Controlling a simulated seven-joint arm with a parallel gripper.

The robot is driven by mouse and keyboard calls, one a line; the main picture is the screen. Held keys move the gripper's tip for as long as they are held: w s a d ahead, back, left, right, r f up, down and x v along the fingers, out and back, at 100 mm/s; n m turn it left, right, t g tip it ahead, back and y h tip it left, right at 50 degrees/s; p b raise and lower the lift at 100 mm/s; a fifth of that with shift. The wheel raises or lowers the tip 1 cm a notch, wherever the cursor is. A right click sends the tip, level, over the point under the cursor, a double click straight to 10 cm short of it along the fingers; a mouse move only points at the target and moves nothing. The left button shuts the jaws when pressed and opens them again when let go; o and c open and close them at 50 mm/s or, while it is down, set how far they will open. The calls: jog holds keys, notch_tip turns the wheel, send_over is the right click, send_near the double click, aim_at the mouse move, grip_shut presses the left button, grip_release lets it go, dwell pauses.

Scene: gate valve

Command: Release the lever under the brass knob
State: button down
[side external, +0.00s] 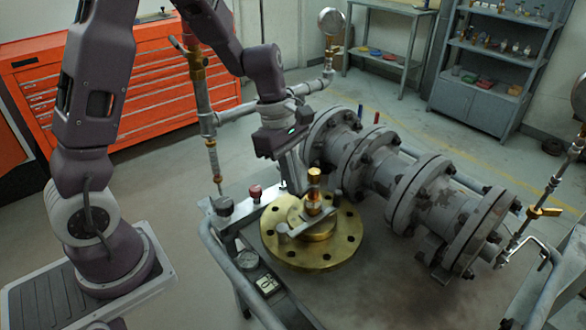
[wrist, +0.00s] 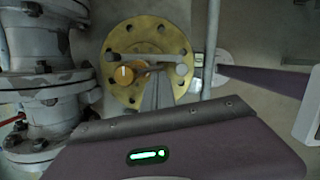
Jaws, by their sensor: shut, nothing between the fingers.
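The brass knob (side external: 314,176) stands upright at the centre of a round brass flange (side external: 345,250) with dark bolt holes. The grey lever (side external: 297,227) lies across the hub below the knob. In the wrist view the knob (wrist: 123,74) sits at the left of the flange (wrist: 150,28), with the grey lever (wrist: 145,58) beside it. My gripper (side external: 299,187) is shut and empty. It points down, just left of the knob in the side view. In the wrist view its fingertips (wrist: 156,76) overlap the lever area; I cannot tell whether they touch it.
Grey flanged pipework (side external: 385,175) stands close behind and right of the flange. A vertical pipe (side external: 203,105) rises at left. Orange drawers (side external: 150,85) are behind.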

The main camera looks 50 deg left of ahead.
jog(key=shift+w+a, duration=0.1)
jog(key=shift+w+a, duration=0.3)
jog(key=shift+w, duration=0.3)
jog(key=s+a+r, duration=0.1)
jog(key=a+r, duration=0.5)
jog(key=r, duration=0.3)
jog(key=shift+s+a+r, duration=0.15)
jog(key=shift+r, duration=0.2)
